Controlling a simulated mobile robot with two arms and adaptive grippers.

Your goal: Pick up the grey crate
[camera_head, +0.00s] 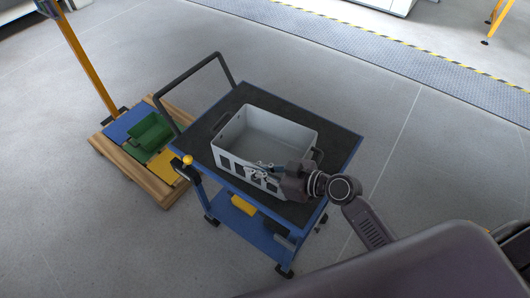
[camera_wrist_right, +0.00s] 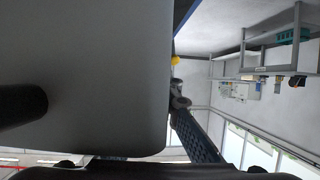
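The grey crate (camera_head: 270,119) stands upright and empty on the dark top of a blue trolley (camera_head: 344,147) in the head view. It has slots in its near wall and a dark handle on its right end. My right gripper (camera_head: 258,169) is at the crate's near right corner, with its fingers over or against the near wall. Whether they touch or grip it cannot be told. In the right wrist view, a large grey surface, likely the crate wall (camera_wrist_right: 100,60), fills the left side close to the camera. My left gripper is not in view.
The trolley has a dark push handle (camera_head: 190,75) at its left and a lower shelf with a yellow item (camera_head: 243,205). A wooden pallet (camera_head: 130,175) with a green bin (camera_head: 150,132) stands left of it. Open floor lies behind and to the right.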

